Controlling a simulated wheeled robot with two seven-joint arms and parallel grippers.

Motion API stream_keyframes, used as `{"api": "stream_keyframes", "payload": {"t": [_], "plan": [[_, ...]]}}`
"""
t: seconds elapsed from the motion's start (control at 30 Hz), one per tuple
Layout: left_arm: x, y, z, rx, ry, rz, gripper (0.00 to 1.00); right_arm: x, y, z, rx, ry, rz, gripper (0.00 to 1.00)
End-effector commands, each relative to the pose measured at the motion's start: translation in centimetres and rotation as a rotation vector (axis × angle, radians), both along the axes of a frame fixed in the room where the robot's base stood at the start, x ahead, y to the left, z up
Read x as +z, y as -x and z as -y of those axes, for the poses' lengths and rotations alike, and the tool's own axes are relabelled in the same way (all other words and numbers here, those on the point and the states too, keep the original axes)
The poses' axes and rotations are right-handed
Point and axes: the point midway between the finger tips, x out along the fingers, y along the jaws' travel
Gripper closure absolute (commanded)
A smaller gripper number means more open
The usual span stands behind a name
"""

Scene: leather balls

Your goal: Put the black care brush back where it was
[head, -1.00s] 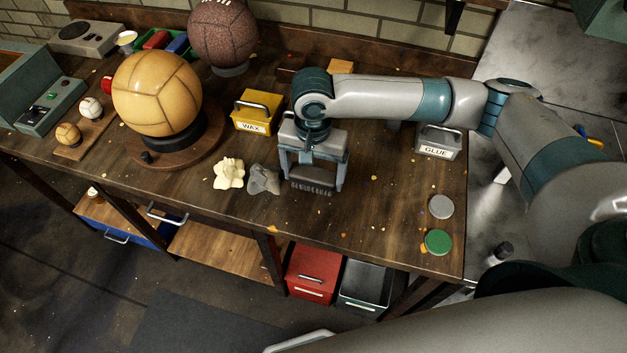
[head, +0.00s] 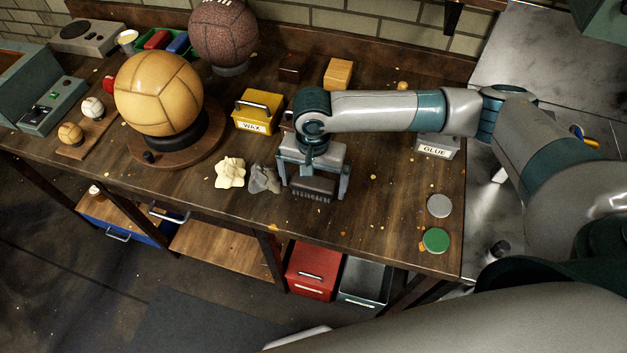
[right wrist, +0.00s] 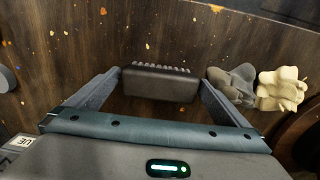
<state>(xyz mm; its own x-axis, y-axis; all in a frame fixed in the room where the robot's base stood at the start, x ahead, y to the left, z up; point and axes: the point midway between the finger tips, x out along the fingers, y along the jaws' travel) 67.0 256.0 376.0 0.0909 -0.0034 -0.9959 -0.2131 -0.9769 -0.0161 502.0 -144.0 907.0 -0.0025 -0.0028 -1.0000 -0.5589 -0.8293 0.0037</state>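The black care brush (head: 311,186) is between the fingers of my right gripper (head: 313,184), beside the grey crumpled cloth. Its bristles face the table's front edge. In the right wrist view the brush (right wrist: 160,84) spans nearly the whole gap between the fingertips (right wrist: 160,80), one finger close at each end. The right gripper looks shut on it, though a thin gap at the right end cannot be ruled out. The brush is low over the table; whether it touches the wood is unclear. My left gripper is not in view.
The grey cloth (head: 264,179) and cream cloth (head: 230,172) lie just left of the brush. Behind are the yellow wax box (head: 255,112) and the glue box (head: 436,147). Grey (head: 439,206) and green (head: 436,240) discs lie right. The table's front middle (head: 375,215) is clear.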

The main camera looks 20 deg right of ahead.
Motion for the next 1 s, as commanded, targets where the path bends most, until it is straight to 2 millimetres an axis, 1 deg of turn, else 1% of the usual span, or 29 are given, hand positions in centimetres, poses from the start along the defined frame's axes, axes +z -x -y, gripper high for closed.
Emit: {"api": "stream_keyframes", "payload": {"t": [0.17, 0.27, 0.37, 0.47, 0.8, 0.9, 1.0], "plan": [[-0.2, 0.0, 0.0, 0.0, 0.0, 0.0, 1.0, 0.2, 0.0, 0.0, 0.0, 0.001, 0.001, 0.0], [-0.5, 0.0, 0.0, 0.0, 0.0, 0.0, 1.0, 0.9, -0.1, 0.0, -0.001, -0.002, 0.001, 0.0], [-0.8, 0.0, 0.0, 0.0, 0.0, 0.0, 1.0, 2.1, -0.1, 0.0, 0.0, -0.001, 0.003, 0.0], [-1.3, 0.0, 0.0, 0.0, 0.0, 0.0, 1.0, 3.5, -0.1, -0.1, 0.001, -0.003, 0.003, 0.0], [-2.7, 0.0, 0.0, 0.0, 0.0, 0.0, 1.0, 9.5, -0.1, -0.1, 0.0, -0.002, 0.003, 0.0], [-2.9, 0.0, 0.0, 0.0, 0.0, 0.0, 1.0, 10.8, -0.1, -0.1, 0.0, -0.002, 0.001, 0.0], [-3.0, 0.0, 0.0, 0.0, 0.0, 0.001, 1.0, 11.7, -0.1, 0.0, 0.0, -0.001, 0.001, 0.0]]}}
